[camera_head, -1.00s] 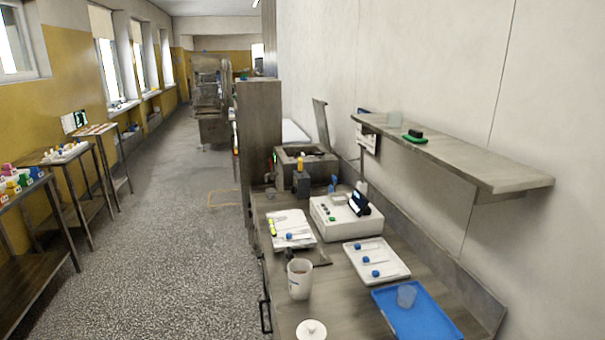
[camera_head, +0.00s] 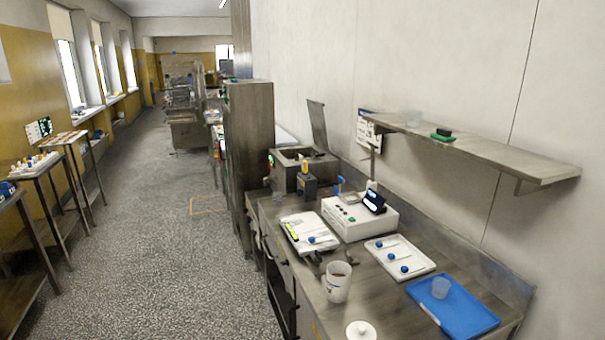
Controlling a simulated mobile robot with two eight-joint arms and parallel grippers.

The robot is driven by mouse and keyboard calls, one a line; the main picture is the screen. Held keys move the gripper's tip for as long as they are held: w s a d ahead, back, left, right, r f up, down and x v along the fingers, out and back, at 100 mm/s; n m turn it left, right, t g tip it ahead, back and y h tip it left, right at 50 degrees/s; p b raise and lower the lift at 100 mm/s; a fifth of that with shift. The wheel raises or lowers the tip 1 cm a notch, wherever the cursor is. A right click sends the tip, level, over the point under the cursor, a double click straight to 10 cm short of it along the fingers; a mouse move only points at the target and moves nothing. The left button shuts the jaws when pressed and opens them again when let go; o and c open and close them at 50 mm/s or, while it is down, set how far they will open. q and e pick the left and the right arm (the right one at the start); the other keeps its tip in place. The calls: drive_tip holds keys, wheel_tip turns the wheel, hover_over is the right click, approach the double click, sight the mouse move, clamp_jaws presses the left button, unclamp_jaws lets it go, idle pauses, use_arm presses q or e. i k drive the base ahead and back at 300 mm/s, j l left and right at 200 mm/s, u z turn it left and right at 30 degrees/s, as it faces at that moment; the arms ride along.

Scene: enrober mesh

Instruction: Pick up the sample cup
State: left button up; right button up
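A small translucent cup (camera_head: 441,287), which looks like the sample cup, stands upright on the blue tray (camera_head: 478,318) at the front right of the workbench. A larger whitish beaker (camera_head: 337,282) with brown contents stands on the bench to its left. Another translucent cup (camera_head: 414,118) stands on the wall shelf. Neither of my grippers shows in the head view.
A white tray (camera_head: 420,262) with blue-capped items lies behind the blue tray. A white instrument (camera_head: 360,214) with a dark display stands further back. A white round lid (camera_head: 361,330) lies at the front. The wall shelf (camera_head: 480,155) overhangs the bench. The floor (camera_head: 170,260) at left is clear.

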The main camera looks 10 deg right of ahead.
sight(277, 199)
drive_tip(key=i+j+z, duration=0.2)
drive_tip(key=i+j, duration=0.2)
drive_tip(key=j, duration=0.25)
drive_tip(key=i+j+z, duration=0.1)
drive_tip(key=j, duration=0.25)
drive_tip(key=i+z, duration=0.15)
drive_tip(key=i, duration=0.3)
drive_tip(key=i+j+z, duration=0.1)
drive_tip(key=i, duration=0.35)
drive_tip(key=i+j+z, duration=0.15)
drive_tip(key=i, duration=0.3)
drive_tip(key=i+l, duration=0.1)
drive_tip(key=i+j, duration=0.9)
drive_tip(key=i+j+z, duration=0.15)
drive_tip(key=z, duration=0.25)
drive_tip(key=i+j+z, duration=0.1)
drive_tip(key=z, duration=0.25)
drive_tip(key=i+j+z, duration=0.1)
drive_tip(key=j+z, duration=0.15)
drive_tip(key=z, duration=0.9)
